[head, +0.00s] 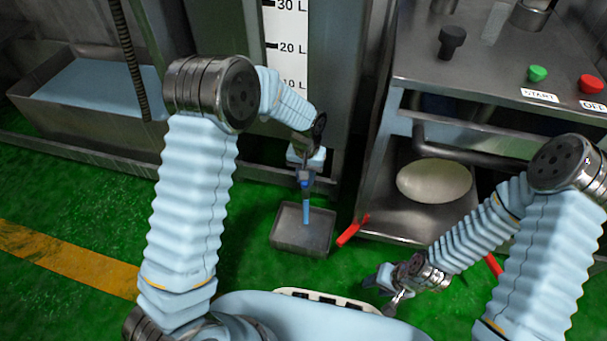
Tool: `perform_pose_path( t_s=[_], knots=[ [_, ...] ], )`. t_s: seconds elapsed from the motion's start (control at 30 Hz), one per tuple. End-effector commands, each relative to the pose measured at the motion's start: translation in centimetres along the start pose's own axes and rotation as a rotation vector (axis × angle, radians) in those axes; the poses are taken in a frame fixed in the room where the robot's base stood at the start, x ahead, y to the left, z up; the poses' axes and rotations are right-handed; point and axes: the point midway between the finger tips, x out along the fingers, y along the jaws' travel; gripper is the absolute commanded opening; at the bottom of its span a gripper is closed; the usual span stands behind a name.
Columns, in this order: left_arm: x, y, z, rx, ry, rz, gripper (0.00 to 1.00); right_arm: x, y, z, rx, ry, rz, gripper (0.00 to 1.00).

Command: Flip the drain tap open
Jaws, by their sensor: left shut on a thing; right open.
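The tap sits low on the front of the grey tank with the level scale; my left gripper (305,178) covers most of it. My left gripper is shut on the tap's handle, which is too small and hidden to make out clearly. A narrow light-blue strip (307,208) runs straight down from just below the gripper into a grey metal tray (285,240) on the floor; it looks like running water. My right gripper (384,288) is open and empty, low at the front, right of the tray and apart from the tap.
A white level scale (287,45) is on the tank. A red bar (353,230) juts out beside the tray.

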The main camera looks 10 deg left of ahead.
Motion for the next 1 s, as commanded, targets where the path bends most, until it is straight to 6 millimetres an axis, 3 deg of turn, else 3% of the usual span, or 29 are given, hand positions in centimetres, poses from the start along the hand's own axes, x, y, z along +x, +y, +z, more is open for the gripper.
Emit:
perform_pose_path(
  t_s=[0.53,0.57,0.7,1.0],
  knots=[
    [-0.09,0.17,-0.13,-0.023,0.004,0.002,0.00,0.02,0.01,0.00,0.000,0.000,0.000,0.43],
    [-0.10,0.17,-0.13,-0.024,0.004,0.002,0.28,0.02,0.01,0.00,0.000,0.000,0.000,0.43],
    [-0.07,0.16,-0.10,-0.022,0.003,0.001,0.49,0.02,0.01,0.00,0.000,0.000,0.000,0.43],
    [-0.17,0.14,-0.06,-0.021,0.001,0.000,0.49,-0.01,0.00,0.00,0.000,0.000,0.000,0.43]
  ],
)
